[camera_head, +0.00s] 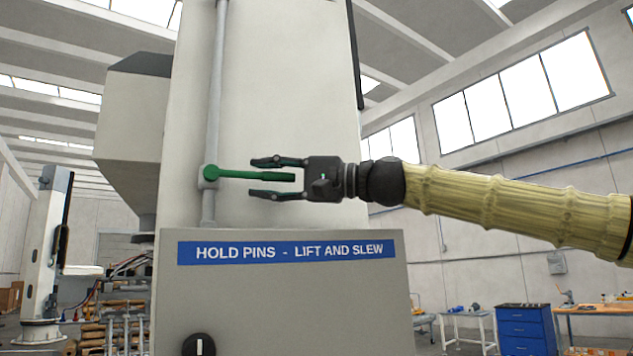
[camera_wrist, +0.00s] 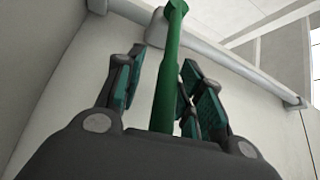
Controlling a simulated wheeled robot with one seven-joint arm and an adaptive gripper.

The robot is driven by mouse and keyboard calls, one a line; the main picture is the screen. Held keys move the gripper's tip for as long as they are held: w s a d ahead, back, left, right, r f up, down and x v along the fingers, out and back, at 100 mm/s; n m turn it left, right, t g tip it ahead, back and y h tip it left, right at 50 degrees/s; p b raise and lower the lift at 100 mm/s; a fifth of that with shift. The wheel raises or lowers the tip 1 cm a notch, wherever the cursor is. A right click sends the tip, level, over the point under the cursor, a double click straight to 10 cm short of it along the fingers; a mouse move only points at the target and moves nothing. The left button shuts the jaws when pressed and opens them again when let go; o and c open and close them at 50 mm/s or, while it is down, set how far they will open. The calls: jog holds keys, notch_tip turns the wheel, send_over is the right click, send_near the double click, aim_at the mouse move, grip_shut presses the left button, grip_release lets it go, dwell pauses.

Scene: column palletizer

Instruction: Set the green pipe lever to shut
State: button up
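The green lever (camera_head: 250,176) points sideways to the right from its pivot on a vertical grey pipe (camera_head: 216,90), crosswise to the pipe. My gripper (camera_head: 251,177) comes in from the right, open. One finger is above the lever and one below, and the lever's free end lies between them near the palm. In the wrist view the green lever (camera_wrist: 169,75) runs between the two fingers of my gripper (camera_wrist: 161,78). A gap shows on the left finger's side; whether the right finger touches the lever I cannot tell.
The pipe runs up a large pale machine column (camera_head: 285,80). Below is a cabinet with a blue sign (camera_head: 285,251) reading "HOLD PINS - LIFT AND SLEW" and a black knob (camera_head: 199,345). A blue drawer cabinet (camera_head: 527,328) stands far off at right.

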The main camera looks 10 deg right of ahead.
jog(key=v, duration=1.2)
jog(key=shift+s+d, duration=0.1)
jog(key=shift+s, duration=0.05)
